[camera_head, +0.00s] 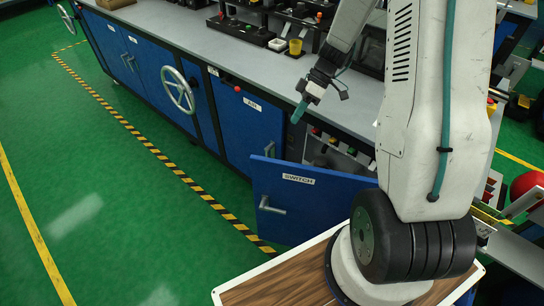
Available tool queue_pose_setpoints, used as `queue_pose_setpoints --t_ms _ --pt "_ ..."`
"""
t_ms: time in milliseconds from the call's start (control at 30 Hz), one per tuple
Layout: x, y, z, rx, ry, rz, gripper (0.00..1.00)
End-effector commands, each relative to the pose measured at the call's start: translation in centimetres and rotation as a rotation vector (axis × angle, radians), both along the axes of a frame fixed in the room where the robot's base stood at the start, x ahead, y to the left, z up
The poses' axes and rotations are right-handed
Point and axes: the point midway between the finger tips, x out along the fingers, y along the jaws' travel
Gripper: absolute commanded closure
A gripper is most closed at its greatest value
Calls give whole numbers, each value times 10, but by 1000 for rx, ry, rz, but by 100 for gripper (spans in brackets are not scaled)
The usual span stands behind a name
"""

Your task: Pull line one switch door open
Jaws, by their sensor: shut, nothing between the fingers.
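The switch door (310,200) is a blue panel with a white SWITCH label and a grey lever handle (271,206). It stands swung out from the cabinet front, and part of the compartment behind it (340,150) shows, with small coloured parts inside. My gripper (298,113) is above and behind the door's top edge, near the cabinet's upper front. It points downward, is shut and holds nothing. It appears apart from the door and handle. My arm hides part of the cabinet on the right.
A blue AIR door (250,125) is closed left of the opening. A handwheel (178,90) juts out further left. The grey worktop (180,30) carries fixtures and a yellow cup (295,47). Green floor (110,200) beyond the striped tape is clear. A red ball-like object (526,184) is at right.

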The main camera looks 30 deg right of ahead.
Motion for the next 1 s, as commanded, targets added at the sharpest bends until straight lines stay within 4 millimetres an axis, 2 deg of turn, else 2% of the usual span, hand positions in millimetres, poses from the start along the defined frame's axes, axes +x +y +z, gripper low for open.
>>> queue_pose_setpoints --t_ms 400,600,800,1000 --pt "-11 57 -75 2 7 1 100" --pt "-15 79 -105 0 6 2 100" --pt "-16 92 -122 -1 3 0 100" --pt "-17 95 -127 0 2 0 100"
